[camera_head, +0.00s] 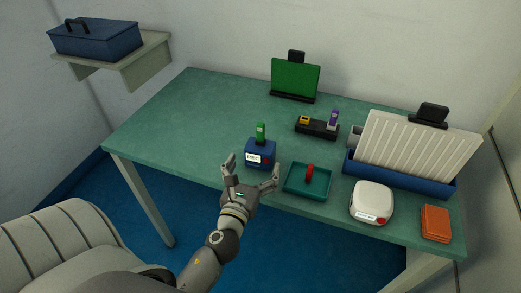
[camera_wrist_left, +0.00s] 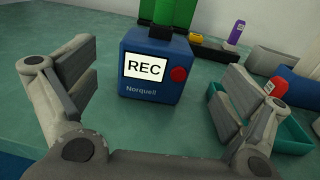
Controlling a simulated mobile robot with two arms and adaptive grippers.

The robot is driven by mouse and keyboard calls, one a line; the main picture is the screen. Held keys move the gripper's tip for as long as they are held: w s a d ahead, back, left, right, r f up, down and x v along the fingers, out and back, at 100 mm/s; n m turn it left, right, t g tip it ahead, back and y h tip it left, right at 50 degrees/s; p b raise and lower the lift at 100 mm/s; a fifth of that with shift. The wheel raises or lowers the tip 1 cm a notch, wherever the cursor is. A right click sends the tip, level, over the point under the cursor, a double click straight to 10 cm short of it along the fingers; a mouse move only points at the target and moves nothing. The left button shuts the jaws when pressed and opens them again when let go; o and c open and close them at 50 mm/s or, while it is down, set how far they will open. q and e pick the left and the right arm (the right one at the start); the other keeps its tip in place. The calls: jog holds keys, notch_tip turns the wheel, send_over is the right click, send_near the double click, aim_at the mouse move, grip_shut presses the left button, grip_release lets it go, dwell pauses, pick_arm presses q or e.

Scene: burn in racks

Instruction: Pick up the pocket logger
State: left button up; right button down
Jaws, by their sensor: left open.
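A small blue box (camera_head: 260,155) with a white REC screen and a red button stands near the front edge of the table. In the left wrist view the box (camera_wrist_left: 152,90) reads "Norquell" under its screen. A green stick (camera_head: 260,132) stands upright on top of the box; its upper end is cut off in the wrist view. No label reading "pocket logger" shows. My left gripper (camera_head: 252,168) is open and empty just in front of the box, with one finger toward each side and the box apart from both. My right gripper is out of view.
A teal tray (camera_head: 291,190) with a red piece (camera_head: 310,172) sits close right. Behind it is a black holder (camera_head: 311,127) with yellow and purple pieces. A white device (camera_head: 371,202), an orange box (camera_head: 436,223) and a blue rack (camera_head: 400,176) stand right. The table's left is clear.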

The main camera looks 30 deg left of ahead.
aim_at(260, 145)
pick_arm(q)
jog(key=shift+x, duration=0.95)
jog(key=shift+w+a+r+p, duration=0.15)
jog(key=shift+w+a+p, duration=0.05)
jog(key=shift+w+p, duration=0.2)
jog(key=x, duration=0.3)
jog(key=shift+w+a+r+p, duration=0.1)
jog(key=shift+w+a+p, duration=0.05)
jog(key=shift+p, duration=0.25)
jog(key=shift+w+a, duration=0.15)
jog(key=shift+w, duration=0.35)
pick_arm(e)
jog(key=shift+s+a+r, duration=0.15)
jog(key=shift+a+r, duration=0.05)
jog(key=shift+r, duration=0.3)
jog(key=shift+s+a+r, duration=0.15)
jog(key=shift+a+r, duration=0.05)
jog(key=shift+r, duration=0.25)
pick_arm(q)
jog(key=shift+c, duration=0.4)
